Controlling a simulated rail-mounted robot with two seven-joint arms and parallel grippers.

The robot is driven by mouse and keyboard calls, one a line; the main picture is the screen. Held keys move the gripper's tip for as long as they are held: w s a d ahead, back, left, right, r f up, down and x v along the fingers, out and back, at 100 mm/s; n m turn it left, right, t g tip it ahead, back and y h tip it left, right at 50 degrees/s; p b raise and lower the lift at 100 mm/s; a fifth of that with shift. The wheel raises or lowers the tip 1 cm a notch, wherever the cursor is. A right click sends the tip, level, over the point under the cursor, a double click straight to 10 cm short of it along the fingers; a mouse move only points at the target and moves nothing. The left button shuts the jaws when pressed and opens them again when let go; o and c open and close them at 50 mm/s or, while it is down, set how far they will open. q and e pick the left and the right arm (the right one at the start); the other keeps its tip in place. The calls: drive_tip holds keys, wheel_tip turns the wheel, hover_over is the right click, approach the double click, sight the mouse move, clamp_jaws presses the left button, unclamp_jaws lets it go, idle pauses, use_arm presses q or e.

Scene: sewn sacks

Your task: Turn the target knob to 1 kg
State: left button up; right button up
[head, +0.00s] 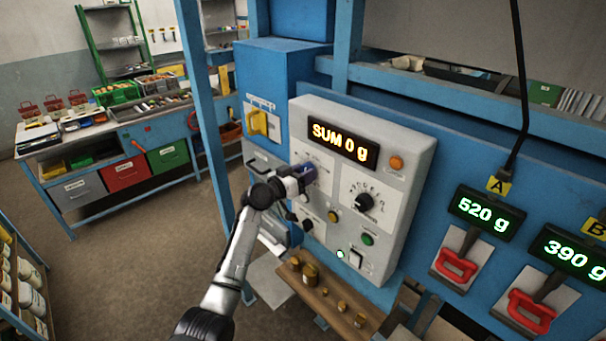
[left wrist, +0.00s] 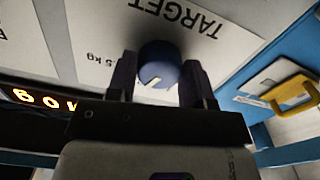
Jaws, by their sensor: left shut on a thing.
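The target knob (left wrist: 158,66) is a round dark blue knob with a pale pointer line, on a white plate marked TARGET in the left wrist view. Part of a "5 kg" mark shows beside it; the rest of the scale is hidden. My left gripper (left wrist: 160,82) is shut on the knob, one finger on each side. In the head view my left gripper (head: 301,176) covers most of the knob on the grey control panel (head: 417,155). The panel display (head: 342,143) reads SUM 0 g. My right gripper is not in view.
Another knob (head: 365,202) sits to the right on the panel, with orange (head: 396,162) and green (head: 367,239) buttons. Red handles (head: 457,265) stand under displays reading 520 g and 390 g. Brass weights (head: 310,274) stand on a wooden shelf below. A yellow switch (head: 258,122) is at left.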

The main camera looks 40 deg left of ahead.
use_arm(q)
drive_tip(key=n+p, duration=0.1)
drive_tip(key=n, duration=0.6)
drive_tip(key=shift+d+n, duration=0.1)
drive_tip(key=shift+n, duration=0.2)
idle(0.5)
drive_tip(key=o, duration=0.9)
drive_tip(key=shift+s, duration=0.1)
